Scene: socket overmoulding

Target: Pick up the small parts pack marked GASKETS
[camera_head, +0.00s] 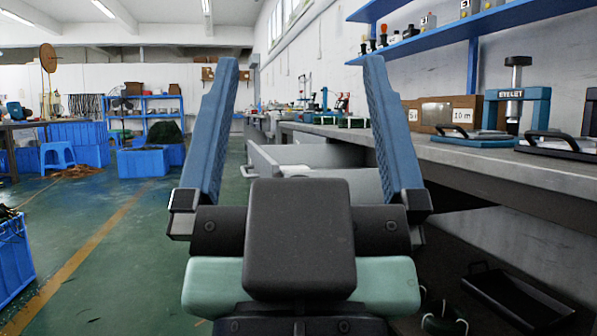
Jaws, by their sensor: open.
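My gripper (301,66) fills the middle of the head view, its two blue fingers pointing up and spread wide apart. It is open, with nothing between the fingers. I cannot make out any small parts pack marked GASKETS. A grey drawer (264,172) stands pulled out from the bench, seen beyond and between the fingers. A small pale item (293,170) shows at the drawer, too unclear to name. The gripper hides the lower part of the drawer.
A long grey workbench (470,158) runs along the right, bearing a teal press marked EYELET (516,95) and wooden boxes (440,112). A black tray (508,298) lies underneath. Blue crates (143,162) and a blue stool (57,155) stand left. The green floor between is largely clear.

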